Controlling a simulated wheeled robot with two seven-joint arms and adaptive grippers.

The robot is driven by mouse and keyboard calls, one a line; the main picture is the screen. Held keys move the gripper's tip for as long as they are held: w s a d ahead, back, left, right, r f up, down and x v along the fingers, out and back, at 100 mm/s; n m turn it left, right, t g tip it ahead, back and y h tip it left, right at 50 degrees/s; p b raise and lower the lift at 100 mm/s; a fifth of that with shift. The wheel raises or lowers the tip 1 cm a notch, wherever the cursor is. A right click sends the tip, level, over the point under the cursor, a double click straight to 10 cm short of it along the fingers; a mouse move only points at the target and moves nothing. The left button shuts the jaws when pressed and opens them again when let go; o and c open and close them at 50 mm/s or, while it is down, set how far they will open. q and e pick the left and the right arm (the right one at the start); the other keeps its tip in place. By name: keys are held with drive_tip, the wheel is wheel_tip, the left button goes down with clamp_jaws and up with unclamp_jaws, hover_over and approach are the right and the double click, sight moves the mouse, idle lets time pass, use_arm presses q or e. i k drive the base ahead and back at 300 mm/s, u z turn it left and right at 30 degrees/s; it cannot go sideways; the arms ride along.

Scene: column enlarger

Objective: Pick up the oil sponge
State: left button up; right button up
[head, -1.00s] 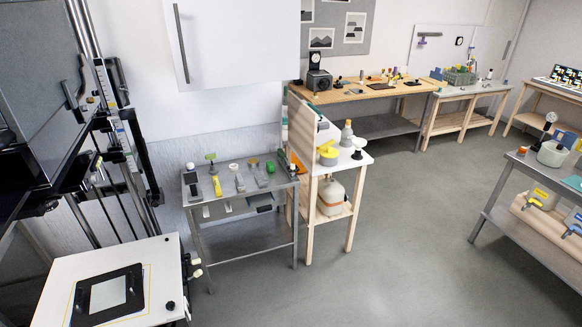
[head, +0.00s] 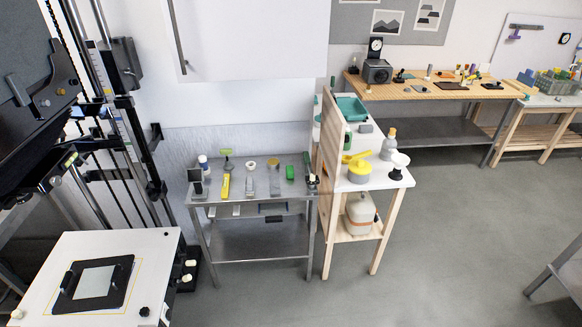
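No sponge can be told for sure at this size. A small green piece (head: 290,172) lies toward the right end of a grey metal side table (head: 240,205), and I cannot tell whether it is the oil sponge. Neither of my grippers is in view.
The column enlarger with its white baseboard (head: 150,250) stands at the left. A wooden-legged stand (head: 390,183) with a yellow pot (head: 358,170) adjoins the metal table on the right. A wooden bench (head: 435,88) is behind. Grey floor (head: 450,240) is open at the right.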

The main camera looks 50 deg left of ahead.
sight(290, 170)
drive_tip(key=u, duration=0.35)
drive_tip(key=i, duration=0.75)
drive_tip(key=u, duration=1.35)
drive_tip(key=i, duration=0.6)
drive_tip(key=u, duration=0.55)
